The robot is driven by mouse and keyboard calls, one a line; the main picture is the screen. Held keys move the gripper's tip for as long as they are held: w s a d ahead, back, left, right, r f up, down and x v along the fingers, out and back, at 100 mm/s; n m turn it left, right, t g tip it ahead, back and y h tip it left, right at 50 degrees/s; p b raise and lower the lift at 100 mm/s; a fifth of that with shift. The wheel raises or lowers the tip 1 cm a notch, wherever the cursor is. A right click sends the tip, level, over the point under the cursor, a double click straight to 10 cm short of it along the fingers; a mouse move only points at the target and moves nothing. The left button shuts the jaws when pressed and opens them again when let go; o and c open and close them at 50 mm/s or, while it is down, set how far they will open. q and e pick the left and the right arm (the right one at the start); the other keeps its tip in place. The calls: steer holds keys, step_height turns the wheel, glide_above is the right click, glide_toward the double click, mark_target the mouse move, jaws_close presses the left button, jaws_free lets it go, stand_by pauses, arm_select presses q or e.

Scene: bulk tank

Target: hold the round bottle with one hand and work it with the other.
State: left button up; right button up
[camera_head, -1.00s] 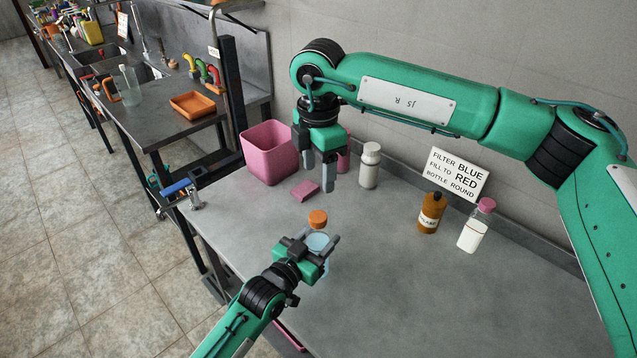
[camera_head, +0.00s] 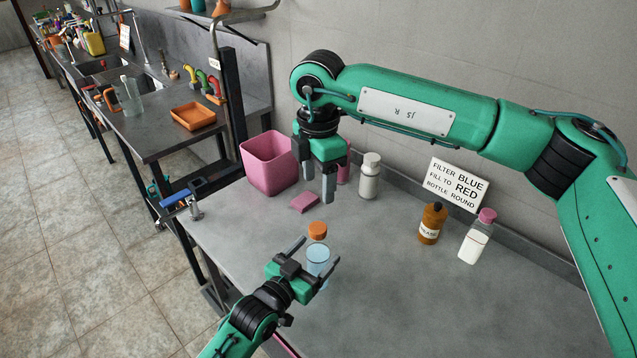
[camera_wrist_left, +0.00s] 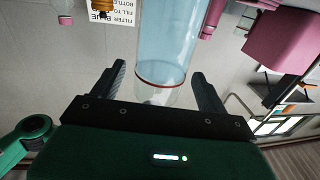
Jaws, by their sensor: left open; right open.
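The round bottle (camera_head: 318,262) is clear, holds blue liquid and has an orange cap (camera_head: 317,230). It stands upright on the grey bench. My left gripper (camera_head: 319,253) is open, with its fingers on either side of the bottle's lower body. The left wrist view shows the bottle (camera_wrist_left: 170,45) between the spread fingers, with a red ring line near its bottom; I see gaps beside it. My right gripper (camera_head: 316,189) is open and empty, pointing down above the bench, behind and above the cap.
An amber bottle (camera_head: 431,225), a pink-capped bottle (camera_head: 474,242) and a sign (camera_head: 456,184) are at right. The bench's front right is clear.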

arm_select(q)
steer(key=b+v, duration=0.1)
steer(key=v, duration=1)
steer(key=shift+s+a+b, duration=0.2)
steer(key=shift+s+b, duration=0.1)
steer(key=shift+b, duration=0.05)
